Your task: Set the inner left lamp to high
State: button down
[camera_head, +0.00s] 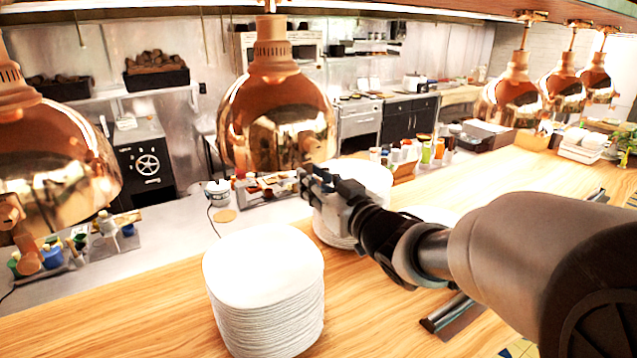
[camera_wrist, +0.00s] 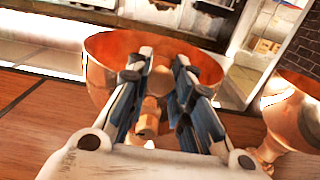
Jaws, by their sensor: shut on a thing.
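The inner left lamp (camera_head: 275,115) is a copper dome hanging over the counter, second from the left in the head view. My gripper (camera_head: 308,185) is at the lower right edge of this dome. In the wrist view the lamp (camera_wrist: 104,62) shows upside down, with the fingers of my gripper (camera_wrist: 160,72) in front of it. The fingers are closed around a small rounded copper knob (camera_wrist: 160,82) at the lamp. The fingers hide part of the knob, and its setting cannot be read.
Another copper lamp (camera_head: 55,150) hangs at the far left, and several hang at the right, including one (camera_head: 515,95). A stack of white plates (camera_head: 265,290) stands on the wooden counter (camera_head: 120,318) below. A second stack (camera_head: 365,178) is behind my gripper.

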jog(key=shift+r, duration=0.45)
jog(key=c, duration=1.8)
grip_release()
jog(key=o, duration=0.4)
jog(key=shift+f, duration=0.2)
jog(key=shift+d, duration=0.1)
jog(key=v, duration=1.2)
jog(key=shift+f, duration=0.1)
